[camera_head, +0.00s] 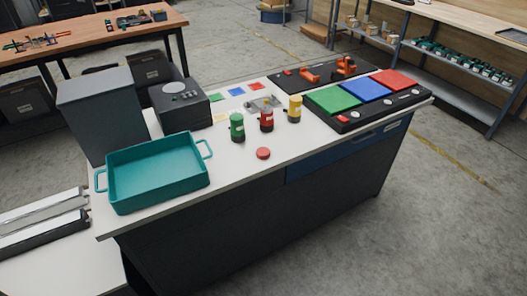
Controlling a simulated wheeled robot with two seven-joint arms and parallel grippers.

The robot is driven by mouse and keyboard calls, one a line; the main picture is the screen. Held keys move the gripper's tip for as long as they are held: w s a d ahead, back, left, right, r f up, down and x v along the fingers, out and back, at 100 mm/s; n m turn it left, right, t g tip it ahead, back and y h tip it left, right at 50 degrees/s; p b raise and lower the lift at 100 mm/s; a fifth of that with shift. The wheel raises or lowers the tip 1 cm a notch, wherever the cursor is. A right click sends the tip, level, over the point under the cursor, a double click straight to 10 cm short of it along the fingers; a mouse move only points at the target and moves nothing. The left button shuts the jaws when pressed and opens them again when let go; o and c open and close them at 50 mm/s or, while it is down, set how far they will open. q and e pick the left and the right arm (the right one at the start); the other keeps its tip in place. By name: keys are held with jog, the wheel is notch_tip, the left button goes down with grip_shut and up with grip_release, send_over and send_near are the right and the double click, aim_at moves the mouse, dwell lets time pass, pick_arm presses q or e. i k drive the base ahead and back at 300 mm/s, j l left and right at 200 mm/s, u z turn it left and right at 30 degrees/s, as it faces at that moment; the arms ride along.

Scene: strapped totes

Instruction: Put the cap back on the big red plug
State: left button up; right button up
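A red plug (267,121), a dark-based cylinder with a pale label, stands upright on the white table (330,145). A round red cap (263,153) lies on the table in front of it, apart from it and close to the front edge. A green plug (237,127) stands to the left of the red plug and a yellow one (294,109) to its right. The top of the red plug is too small to make out clearly. Neither of my grippers is in view.
A teal tray with handles (158,197) and a grey bin (98,112) stand at the left. A black box (182,112) is behind. A black panel with green, blue and red pads (365,90) is at the right. The table is clear around the cap.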

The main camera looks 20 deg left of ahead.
aim_at(266, 120)
jog(key=i+l+u, duration=0.5)
jog(key=l, duration=0.15)
jog(key=i+l+u, duration=0.2)
jog(key=l, duration=0.2)
jog(key=i+l+u, duration=0.1)
jog(key=l+u, duration=0.15)
jog(key=l, duration=0.15)
